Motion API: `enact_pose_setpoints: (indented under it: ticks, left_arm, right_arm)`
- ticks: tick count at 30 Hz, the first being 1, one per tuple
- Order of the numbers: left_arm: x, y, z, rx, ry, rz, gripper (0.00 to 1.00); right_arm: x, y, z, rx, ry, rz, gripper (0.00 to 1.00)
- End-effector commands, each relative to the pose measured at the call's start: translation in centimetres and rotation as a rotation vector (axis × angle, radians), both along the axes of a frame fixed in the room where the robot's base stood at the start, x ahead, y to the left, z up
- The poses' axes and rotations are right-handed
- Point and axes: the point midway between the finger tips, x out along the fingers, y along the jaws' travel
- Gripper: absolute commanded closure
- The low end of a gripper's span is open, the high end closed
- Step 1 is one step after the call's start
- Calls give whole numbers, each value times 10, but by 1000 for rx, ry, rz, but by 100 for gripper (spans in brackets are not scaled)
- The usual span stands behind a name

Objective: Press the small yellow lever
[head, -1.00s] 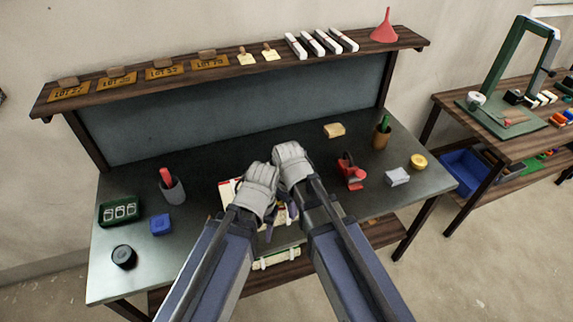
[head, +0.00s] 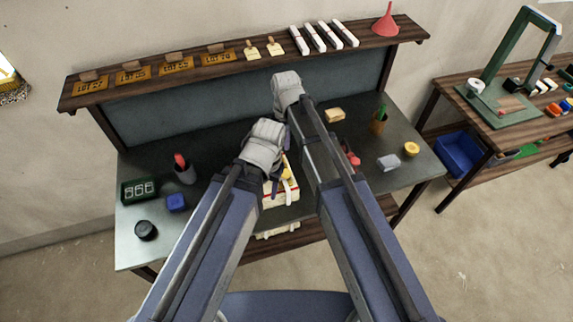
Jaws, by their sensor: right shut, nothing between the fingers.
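Between my arms, a cream box (head: 282,197) stands at the bench's front edge, partly hidden by the arms. A small yellow part (head: 286,172) shows on top of it; I cannot tell if this is the lever. My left gripper (head: 266,132) is at the box's back left, seen from behind, with its fingertips hidden. My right gripper (head: 286,80) is shut and empty, farther back and higher in the picture, in front of the grey back panel.
A red tool (head: 350,156) is partly behind my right arm. A yellow block (head: 334,115), green-handled cup (head: 378,123), grey block (head: 388,162) and yellow tin (head: 411,149) stand right. A blue box (head: 176,202), black tin (head: 146,230) and grey cup (head: 186,174) stand left.

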Motion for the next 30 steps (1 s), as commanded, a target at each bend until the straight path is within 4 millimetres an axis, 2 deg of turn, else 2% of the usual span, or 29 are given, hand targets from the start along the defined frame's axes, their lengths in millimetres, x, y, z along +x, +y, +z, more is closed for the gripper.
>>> enact_pose_setpoints:
  ticks: [8,14,20,30]
  left_arm:
    - [0,0,-2,0,0,0,46]
    - [0,0,-12,0,-1,1,46]
    - [0,0,-34,0,-1,2,46]
    - [1,0,-82,0,-3,1,46]
  right_arm:
    - [0,0,-2,0,0,-2,100]
    - [0,0,-12,0,0,-3,100]
    - [0,0,-33,0,0,-3,100]
    - [0,0,-82,0,0,-3,100]
